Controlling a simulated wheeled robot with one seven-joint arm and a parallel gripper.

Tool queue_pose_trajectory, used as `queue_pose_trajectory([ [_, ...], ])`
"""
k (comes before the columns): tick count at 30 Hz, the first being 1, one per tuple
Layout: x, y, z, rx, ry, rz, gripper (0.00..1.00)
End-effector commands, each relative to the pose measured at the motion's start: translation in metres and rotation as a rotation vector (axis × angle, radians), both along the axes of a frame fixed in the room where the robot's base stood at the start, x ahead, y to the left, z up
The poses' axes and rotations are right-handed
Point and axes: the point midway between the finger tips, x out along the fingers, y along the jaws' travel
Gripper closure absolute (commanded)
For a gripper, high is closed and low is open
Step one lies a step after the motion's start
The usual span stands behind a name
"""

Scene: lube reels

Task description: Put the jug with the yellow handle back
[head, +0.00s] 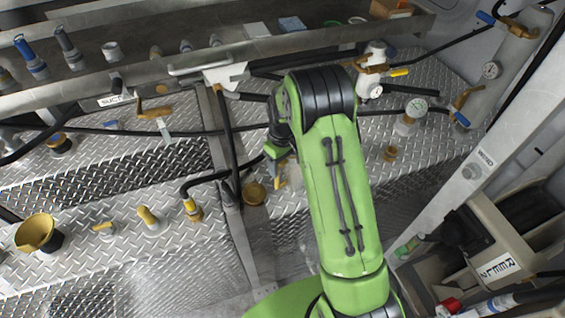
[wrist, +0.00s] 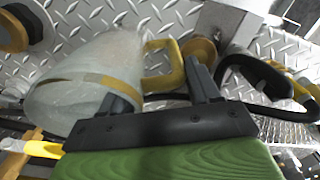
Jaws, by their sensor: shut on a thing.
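The jug (wrist: 95,72) is whitish and translucent, with a yellow band and a yellow loop handle (wrist: 163,65). It fills the left of the wrist view and lies tilted in that picture. My gripper (wrist: 160,92) has its dark fingers on either side of the handle and is shut on it. In the head view my gripper (head: 276,165) is small and partly hidden beside my green arm, with a bit of yellow at its tips. The jug's body cannot be made out clearly there.
A metal shelf (head: 150,75) with several fittings crosses the back. A yellow funnel (head: 38,234) and capped fittings (head: 150,220) stand on the diamond-plate deck at left. Black hoses (head: 205,180) cross near my gripper. A reel housing (head: 500,240) is at right.

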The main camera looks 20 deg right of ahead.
Motion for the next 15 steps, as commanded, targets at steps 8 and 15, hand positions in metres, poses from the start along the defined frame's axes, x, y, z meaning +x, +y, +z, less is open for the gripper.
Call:
queue_pose_trajectory([
  [8, 0.0002, -0.0001, -0.0036, 0.0, 0.0, 0.0, 0.36],
  [15, 0.0003, -0.0001, -0.0026, 0.0, -0.001, 0.0, 0.13],
])
